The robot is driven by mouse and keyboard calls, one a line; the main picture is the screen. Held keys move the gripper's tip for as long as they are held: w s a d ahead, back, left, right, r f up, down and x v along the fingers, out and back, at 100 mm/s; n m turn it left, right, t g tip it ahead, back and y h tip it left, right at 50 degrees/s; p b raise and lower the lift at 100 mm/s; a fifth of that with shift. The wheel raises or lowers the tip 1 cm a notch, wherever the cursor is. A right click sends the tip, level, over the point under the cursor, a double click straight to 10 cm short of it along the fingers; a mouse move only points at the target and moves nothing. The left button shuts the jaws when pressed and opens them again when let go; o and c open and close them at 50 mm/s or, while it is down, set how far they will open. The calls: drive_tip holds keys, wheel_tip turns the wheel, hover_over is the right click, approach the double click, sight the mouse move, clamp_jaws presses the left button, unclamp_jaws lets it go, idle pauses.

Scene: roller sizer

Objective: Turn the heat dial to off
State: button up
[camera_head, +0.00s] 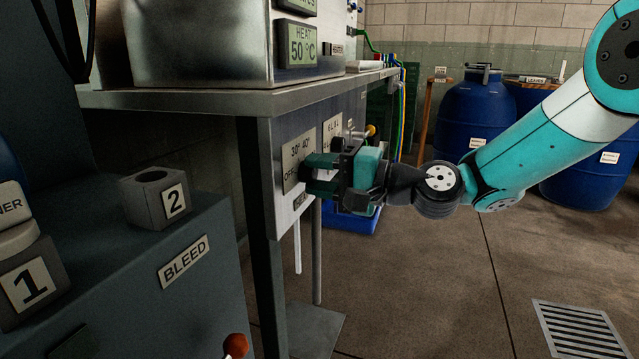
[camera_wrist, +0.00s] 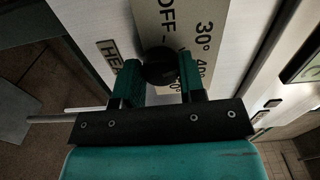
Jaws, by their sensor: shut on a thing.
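The heat dial (camera_wrist: 159,64) is a round black knob on a pale plate (camera_wrist: 185,20) marked OFF, 30° and 40°. In the wrist view my gripper (camera_wrist: 158,82) has one green finger on each side of the dial, shut on it. In the head view my gripper (camera_head: 318,172) reaches in from the right to the same plate (camera_head: 297,152) on the bench's front panel, and its jaws hide the dial. I cannot see which mark the dial points to. The heat display (camera_head: 302,45) above reads 50 °C.
A steel bench top (camera_head: 215,97) overhangs the panel. A grey cabinet (camera_head: 190,285) labelled BLEED, with blocks numbered 1 and 2, stands at near left. Blue barrels (camera_head: 480,115) stand behind my arm. The floor at lower right is clear, with a drain grate (camera_head: 583,328).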

drive_tip(key=n+b, duration=0.1)
drive_tip(key=n, duration=0.1)
drive_tip(key=n+b, duration=0.4)
drive_tip(key=shift+f, duration=0.4)
drive_tip(key=n+b, duration=0.3)
drive_tip(key=n, duration=0.1)
drive_tip(key=shift+w, duration=0.1)
drive_tip(key=shift+r+n+b, duration=0.1)
drive_tip(key=shift+n+b, duration=0.5)
drive_tip(key=shift+n, duration=0.1)
drive_tip(key=shift+d+r, duration=0.1)
drive_tip(key=o, duration=0.9)
drive_tip(key=shift+o, duration=0.2)
